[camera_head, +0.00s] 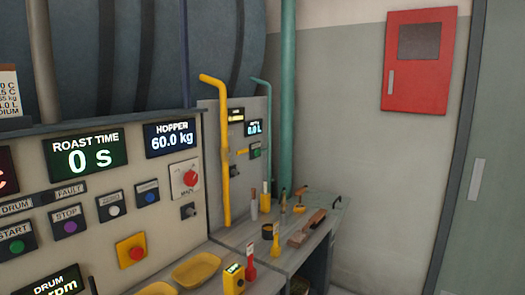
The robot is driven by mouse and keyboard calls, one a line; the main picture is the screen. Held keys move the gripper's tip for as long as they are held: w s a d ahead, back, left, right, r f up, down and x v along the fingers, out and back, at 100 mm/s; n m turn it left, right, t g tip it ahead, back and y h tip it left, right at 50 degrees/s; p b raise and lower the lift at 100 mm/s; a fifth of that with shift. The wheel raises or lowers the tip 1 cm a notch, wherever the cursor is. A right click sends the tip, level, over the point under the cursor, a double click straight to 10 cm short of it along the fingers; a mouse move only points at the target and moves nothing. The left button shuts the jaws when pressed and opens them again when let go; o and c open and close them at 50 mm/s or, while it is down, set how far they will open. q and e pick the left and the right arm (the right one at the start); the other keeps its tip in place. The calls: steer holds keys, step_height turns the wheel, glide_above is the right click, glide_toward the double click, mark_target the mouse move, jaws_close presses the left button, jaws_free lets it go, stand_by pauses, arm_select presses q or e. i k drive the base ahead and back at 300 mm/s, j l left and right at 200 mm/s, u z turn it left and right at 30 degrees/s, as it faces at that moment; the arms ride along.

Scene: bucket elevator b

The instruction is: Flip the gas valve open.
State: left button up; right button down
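A yellow gas pipe (225,130) runs down the grey panel at the centre of the head view, bent to the left at its top. A small yellow lever (242,152) sticks out to the right of the pipe at about mid height and looks roughly level. It appears to be the gas valve handle, but it is too small to tell its exact setting. Neither of my grippers is in view, and nothing touches the pipe or lever.
A control panel (110,190) with displays and buttons fills the left. A bench (225,250) below the pipe holds yellow trays (197,270), a yellow meter (233,279) and several tools. A teal pipe (286,100) and red wall box (417,60) are to the right.

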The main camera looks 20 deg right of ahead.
mark_target(242, 152)
steer(key=i+l+z, duration=0.15)
steer(key=i+l, duration=0.2)
steer(key=i+l+z, duration=0.1)
steer(key=i+l, duration=0.2)
steer(key=i, duration=0.3)
